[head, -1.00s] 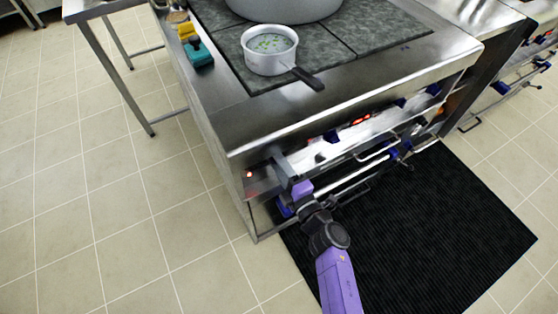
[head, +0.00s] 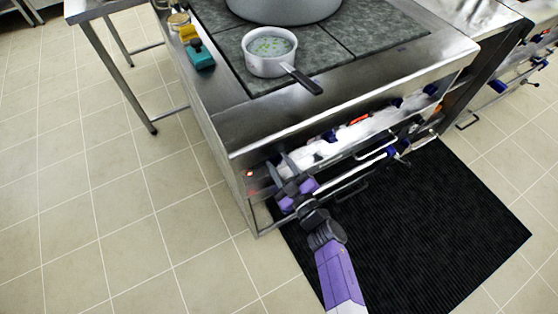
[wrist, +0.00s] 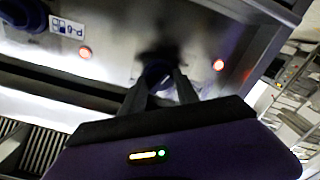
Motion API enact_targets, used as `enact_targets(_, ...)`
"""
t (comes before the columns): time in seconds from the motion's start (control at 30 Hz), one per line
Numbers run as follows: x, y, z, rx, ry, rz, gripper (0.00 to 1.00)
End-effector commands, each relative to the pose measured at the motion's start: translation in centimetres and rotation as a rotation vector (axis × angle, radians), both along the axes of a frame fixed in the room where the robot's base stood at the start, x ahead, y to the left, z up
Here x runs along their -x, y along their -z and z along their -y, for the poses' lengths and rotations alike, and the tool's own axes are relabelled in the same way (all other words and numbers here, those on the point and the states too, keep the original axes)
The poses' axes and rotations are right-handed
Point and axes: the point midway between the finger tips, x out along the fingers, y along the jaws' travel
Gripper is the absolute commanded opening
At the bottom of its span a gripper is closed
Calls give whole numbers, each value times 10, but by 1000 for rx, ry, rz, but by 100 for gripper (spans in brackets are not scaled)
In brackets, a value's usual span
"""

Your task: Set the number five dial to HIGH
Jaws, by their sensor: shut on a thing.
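My gripper (head: 279,167) is at the left end of the stove's front panel (head: 315,147). In the wrist view its two fingers (wrist: 160,86) close on a dark blue dial (wrist: 157,71) on the steel panel. The fingers and the dark shadow around the dial hide much of it, so I cannot read its pointer or setting. No number is readable beside it, so I cannot tell from the label which dial it is. Another blue dial (wrist: 22,14) is at the upper left of the wrist view, with a white label (wrist: 67,27) beside it.
Red lights (wrist: 85,52) and (wrist: 218,65) glow on the panel. A rail (head: 365,160) runs below the dials. A pot with a handle (head: 269,66) and a big stockpot (head: 285,8) stand on top. A black mat (head: 420,230) lies on the floor.

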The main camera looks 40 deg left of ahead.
Motion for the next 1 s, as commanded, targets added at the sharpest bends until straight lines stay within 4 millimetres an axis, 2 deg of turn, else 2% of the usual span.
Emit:
enact_targets(0.4, 0, 1, 1, -88, 2, -223, 0)
enact_targets(1.0, -1, 2, 1, -110, 3, -273, 0)
